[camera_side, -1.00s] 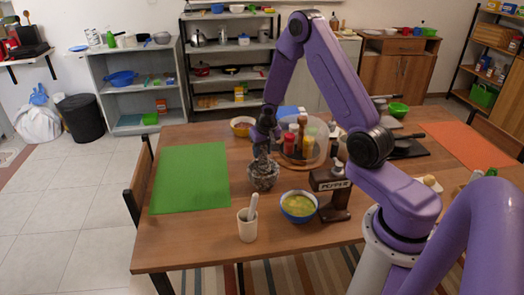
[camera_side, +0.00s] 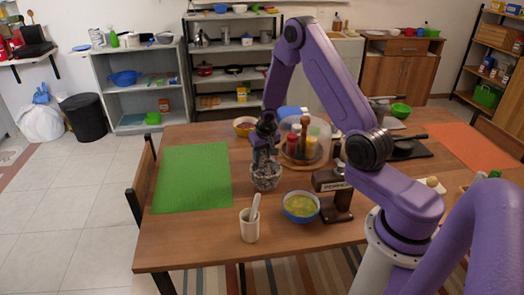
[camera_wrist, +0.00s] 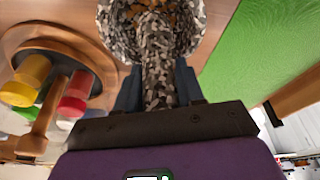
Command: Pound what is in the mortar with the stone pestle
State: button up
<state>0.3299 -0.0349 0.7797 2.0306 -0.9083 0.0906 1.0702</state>
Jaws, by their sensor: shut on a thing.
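The speckled stone mortar (camera_side: 266,181) stands on the wooden table, right of the green mat. My gripper (camera_side: 264,148) is above it, pointing down. In the wrist view my gripper (camera_wrist: 158,92) is shut on the speckled stone pestle (camera_wrist: 157,78), one finger on each side. The pestle's far end reaches into the mortar, whose rim (camera_wrist: 113,40) shows around it. In the side view the pestle is mostly hidden by the gripper.
A round rack of spice bottles (camera_side: 303,142) stands close behind right. A blue bowl of soup (camera_side: 300,207), a cream cup (camera_side: 249,226) with a tool in it, and a pepper dispenser (camera_side: 337,192) stand in front. The green mat (camera_side: 193,178) is bare.

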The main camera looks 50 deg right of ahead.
jog(key=shift+w+f, duration=0.1)
jog(key=shift+f, duration=0.6)
jog(key=shift+v, duration=1.7)
jog(key=shift+a, duration=0.15)
jog(key=shift+d, duration=0.55)
jog(key=shift+f, duration=0.1)
